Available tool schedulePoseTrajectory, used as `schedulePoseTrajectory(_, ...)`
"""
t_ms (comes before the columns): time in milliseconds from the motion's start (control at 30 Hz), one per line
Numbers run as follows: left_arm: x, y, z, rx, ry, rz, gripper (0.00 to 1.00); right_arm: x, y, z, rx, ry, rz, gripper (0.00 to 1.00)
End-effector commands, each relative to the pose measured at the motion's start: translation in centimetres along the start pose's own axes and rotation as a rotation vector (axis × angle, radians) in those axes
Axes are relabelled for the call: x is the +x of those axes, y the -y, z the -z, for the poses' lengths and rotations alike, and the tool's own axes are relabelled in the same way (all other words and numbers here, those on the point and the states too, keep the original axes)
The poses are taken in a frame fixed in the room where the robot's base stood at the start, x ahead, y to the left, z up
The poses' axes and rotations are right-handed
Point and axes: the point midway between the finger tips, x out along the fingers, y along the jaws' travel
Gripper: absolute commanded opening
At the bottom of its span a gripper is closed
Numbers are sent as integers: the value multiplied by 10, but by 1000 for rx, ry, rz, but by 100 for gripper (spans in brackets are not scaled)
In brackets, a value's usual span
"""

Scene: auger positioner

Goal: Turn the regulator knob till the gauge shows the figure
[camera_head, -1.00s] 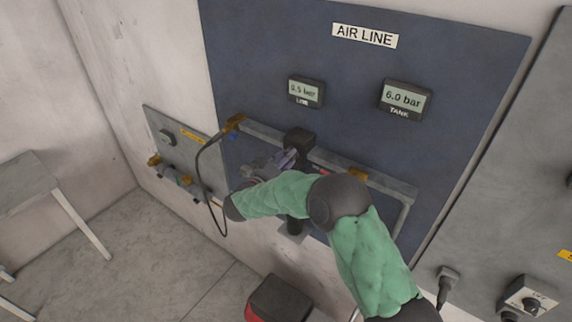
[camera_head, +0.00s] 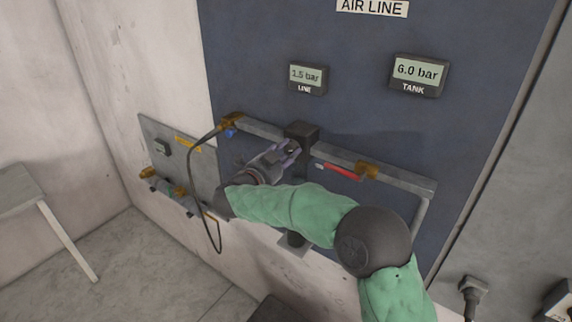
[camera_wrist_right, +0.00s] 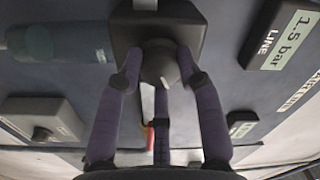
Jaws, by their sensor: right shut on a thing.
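The regulator (camera_head: 300,132) is a dark block on the grey pipe of the blue AIR LINE panel. Its round grey knob (camera_wrist_right: 160,64) shows in the right wrist view. My right gripper (camera_head: 291,150) has its purple fingers closed around the knob, and it also shows in the right wrist view (camera_wrist_right: 158,75). The LINE gauge (camera_head: 307,78) reads 1.5 bar, and the same gauge shows in the right wrist view (camera_wrist_right: 285,38). The TANK gauge (camera_head: 418,74) reads 6.0 bar. My left gripper is not in view.
A red-handled valve (camera_head: 343,172) sits on the pipe to the right of the regulator. A black hose (camera_head: 192,170) hangs at the left. A smaller grey panel (camera_head: 160,150) is further left, and a grey table (camera_head: 22,190) stands at the far left.

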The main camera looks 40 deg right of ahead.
Motion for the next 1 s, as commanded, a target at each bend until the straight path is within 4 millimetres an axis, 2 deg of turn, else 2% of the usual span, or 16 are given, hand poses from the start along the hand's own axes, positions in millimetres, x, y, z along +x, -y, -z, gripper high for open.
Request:
schedulePoseTrajectory(33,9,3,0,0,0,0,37,3,3,6,46,-15,6,4)
schedulePoseTrajectory(300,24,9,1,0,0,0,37,4,4,7,156,-20,4,4)
schedulePoseTrajectory(900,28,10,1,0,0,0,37,4,6,9,191,-22,4,4)
schedulePoseTrajectory(933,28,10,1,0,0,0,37,4,6,9,191,-22,4,45)
schedulePoseTrajectory(1000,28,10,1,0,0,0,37,4,6,8,190,-21,3,60)
